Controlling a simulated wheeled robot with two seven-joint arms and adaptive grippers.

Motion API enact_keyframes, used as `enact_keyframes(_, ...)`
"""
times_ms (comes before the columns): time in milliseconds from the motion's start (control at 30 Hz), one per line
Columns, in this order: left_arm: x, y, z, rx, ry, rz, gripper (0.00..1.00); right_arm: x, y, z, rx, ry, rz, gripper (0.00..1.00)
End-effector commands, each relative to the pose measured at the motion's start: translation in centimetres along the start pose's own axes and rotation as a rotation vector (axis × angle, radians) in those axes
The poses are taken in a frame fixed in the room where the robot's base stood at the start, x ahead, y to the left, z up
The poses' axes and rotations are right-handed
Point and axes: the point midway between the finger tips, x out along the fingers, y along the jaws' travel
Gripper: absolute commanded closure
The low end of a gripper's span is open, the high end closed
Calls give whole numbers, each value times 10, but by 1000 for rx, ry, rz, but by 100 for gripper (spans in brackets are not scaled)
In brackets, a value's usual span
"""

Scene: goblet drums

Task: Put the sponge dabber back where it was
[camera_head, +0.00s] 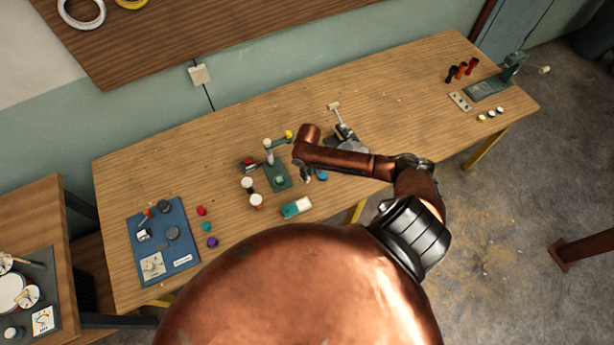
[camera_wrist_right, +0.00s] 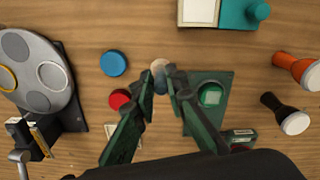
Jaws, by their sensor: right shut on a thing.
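My right gripper (camera_wrist_right: 161,78) is shut on a small round-ended thing, which looks like the sponge dabber (camera_wrist_right: 160,64). Its end is pale tan, with a blue-grey part between the fingertips. In the head view my right gripper (camera_head: 306,174) hangs over the table beside the green stand (camera_head: 279,178); the dabber is not clear there. The right wrist view shows the stand's green base (camera_wrist_right: 212,100) just right of the fingers. I cannot tell whether the dabber touches the table. My left gripper is not in view.
A blue disc (camera_wrist_right: 113,63) and a red disc (camera_wrist_right: 120,98) lie left of the fingers. A grey round plate device (camera_wrist_right: 40,70) stands farther left. A teal and white box (camera_head: 296,207) lies in front.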

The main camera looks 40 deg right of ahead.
Motion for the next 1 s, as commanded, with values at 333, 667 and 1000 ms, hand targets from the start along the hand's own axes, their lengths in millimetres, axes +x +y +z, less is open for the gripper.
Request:
enact_keyframes(333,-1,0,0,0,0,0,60,34,6,-6,-1,0,0,100)
enact_keyframes(667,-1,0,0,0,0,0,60,41,6,-6,-2,1,1,100)
enact_keyframes(1000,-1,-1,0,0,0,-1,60,44,6,-6,-1,1,1,74)
